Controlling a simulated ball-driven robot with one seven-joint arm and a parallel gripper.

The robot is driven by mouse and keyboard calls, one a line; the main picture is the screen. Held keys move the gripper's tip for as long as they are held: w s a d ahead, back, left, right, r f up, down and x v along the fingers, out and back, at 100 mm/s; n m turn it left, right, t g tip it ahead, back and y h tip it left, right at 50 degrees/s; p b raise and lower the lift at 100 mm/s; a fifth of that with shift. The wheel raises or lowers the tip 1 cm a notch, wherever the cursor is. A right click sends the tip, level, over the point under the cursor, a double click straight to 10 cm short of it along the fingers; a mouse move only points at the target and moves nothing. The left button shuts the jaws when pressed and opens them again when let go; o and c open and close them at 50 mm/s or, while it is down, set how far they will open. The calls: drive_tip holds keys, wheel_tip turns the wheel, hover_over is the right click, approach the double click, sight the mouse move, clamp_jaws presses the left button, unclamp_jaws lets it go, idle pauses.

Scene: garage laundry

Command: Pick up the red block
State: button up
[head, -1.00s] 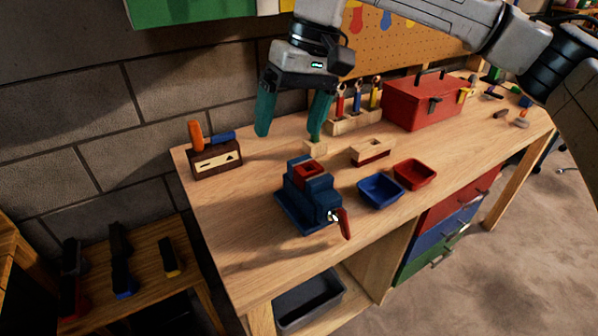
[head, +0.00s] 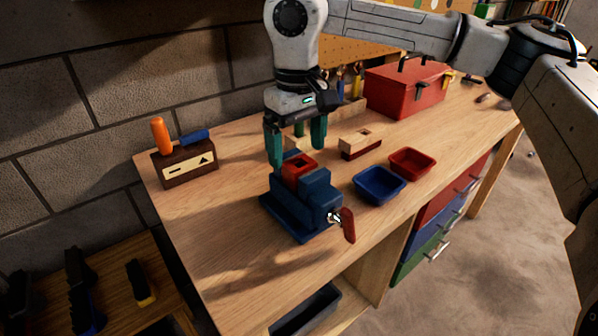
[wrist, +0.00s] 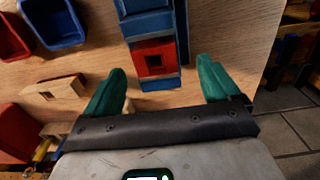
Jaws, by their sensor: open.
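The red block (head: 299,165) has a square hole in its top and sits between the blue jaws of a vise (head: 315,193) on the workbench. It also shows in the wrist view (wrist: 155,61), ahead of my fingers and between their lines. My gripper (head: 297,152) points down with its green fingers open and empty, just behind the block as the head view shows it. In the wrist view my gripper (wrist: 163,80) has both fingertips spread wide, with nothing between them. The head view does not show clearly how far the tips are above the vise.
A blue tray (head: 379,185) and a red tray (head: 411,164) stand right of the vise. A wooden block with a red base (head: 360,144) lies behind them. A dark box with an orange handle (head: 186,163) is at left, a red toolbox (head: 405,86) at back.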

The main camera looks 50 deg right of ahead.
sight(299, 166)
drive_tip(key=shift+d+f, duration=0.15)
drive_tip(key=shift+f, duration=1.15)
drive_tip(key=shift+d+f, duration=0.1)
drive_tip(key=shift+f, duration=1.2)
drive_tip(key=c, duration=1.1)
